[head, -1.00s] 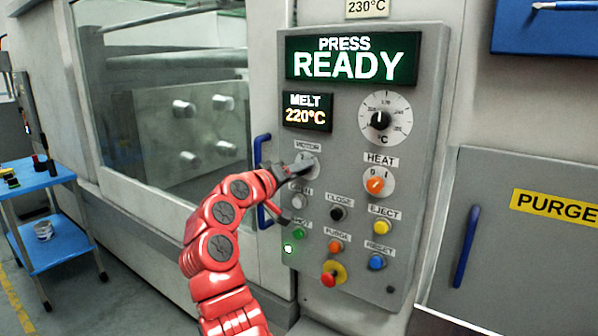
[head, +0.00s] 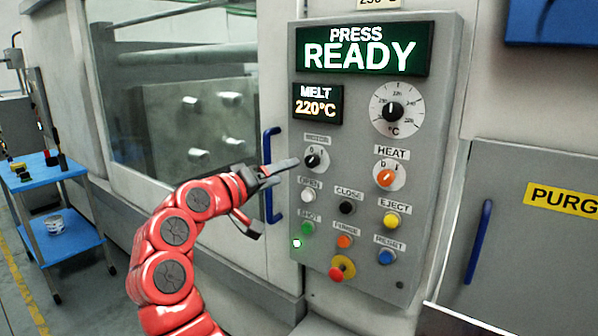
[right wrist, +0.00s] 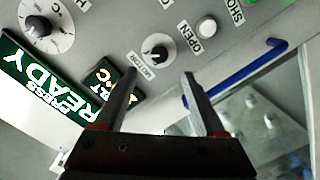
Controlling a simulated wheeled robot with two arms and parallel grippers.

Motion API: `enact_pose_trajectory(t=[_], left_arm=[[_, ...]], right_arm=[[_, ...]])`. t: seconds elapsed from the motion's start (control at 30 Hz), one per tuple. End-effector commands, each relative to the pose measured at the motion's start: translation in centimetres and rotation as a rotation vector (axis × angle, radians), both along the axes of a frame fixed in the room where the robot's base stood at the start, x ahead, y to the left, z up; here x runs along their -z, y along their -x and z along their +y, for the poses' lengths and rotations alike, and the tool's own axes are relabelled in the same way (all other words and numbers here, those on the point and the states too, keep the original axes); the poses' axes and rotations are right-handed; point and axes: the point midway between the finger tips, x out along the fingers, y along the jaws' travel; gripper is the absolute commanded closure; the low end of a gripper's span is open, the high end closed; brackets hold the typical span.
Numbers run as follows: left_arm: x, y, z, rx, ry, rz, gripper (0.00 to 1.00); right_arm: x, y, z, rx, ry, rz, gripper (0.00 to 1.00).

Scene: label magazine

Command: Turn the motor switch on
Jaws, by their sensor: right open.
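The motor switch (head: 313,160) is a black rotary knob on a pale round plate under the MOTOR label, on the left of the grey control panel. Its white mark seems to lean to the upper right, toward the I, but it is small. It also shows in the right wrist view (right wrist: 157,53), just beyond the fingertips and roughly between their lines. My right gripper (head: 276,196) is open and empty, left of the switch; one finger overlaps the plate's left edge in the head view. It also shows in the wrist view (right wrist: 159,73). Contact cannot be told. My left gripper is out of view.
The orange HEAT knob (head: 386,178) is right of the switch, and the white OPEN button (head: 308,195) is just below. Several other buttons and a red stop button (head: 341,268) sit lower. A blue door handle (head: 270,175) stands left of the panel, behind my right gripper.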

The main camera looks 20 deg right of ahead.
Motion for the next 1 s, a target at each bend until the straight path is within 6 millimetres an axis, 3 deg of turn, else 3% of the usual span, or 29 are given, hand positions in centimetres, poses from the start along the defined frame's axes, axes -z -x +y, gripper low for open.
enact_pose_trajectory(t=[0.1, 0.3, 0.77, 0.87, 1.0], left_arm=[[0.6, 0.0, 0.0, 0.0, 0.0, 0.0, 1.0], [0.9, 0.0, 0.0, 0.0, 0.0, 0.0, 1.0], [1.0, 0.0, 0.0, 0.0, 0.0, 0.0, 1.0], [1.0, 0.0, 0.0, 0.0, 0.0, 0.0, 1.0], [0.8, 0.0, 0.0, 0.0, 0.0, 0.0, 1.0]], right_arm=[[0.0, 1.7, 2.5, -0.005, 0.001, -0.001, 0.28], [-0.2, 3.7, 5.0, -0.001, 0.0, 0.001, 0.28], [-0.4, 4.3, 5.8, 0.0, 0.002, 0.001, 0.28], [-0.1, 3.2, 6.1, -0.031, 0.032, -0.004, 0.28], [2.3, -2.0, 8.9, -0.209, 0.179, -0.032, 0.28]])
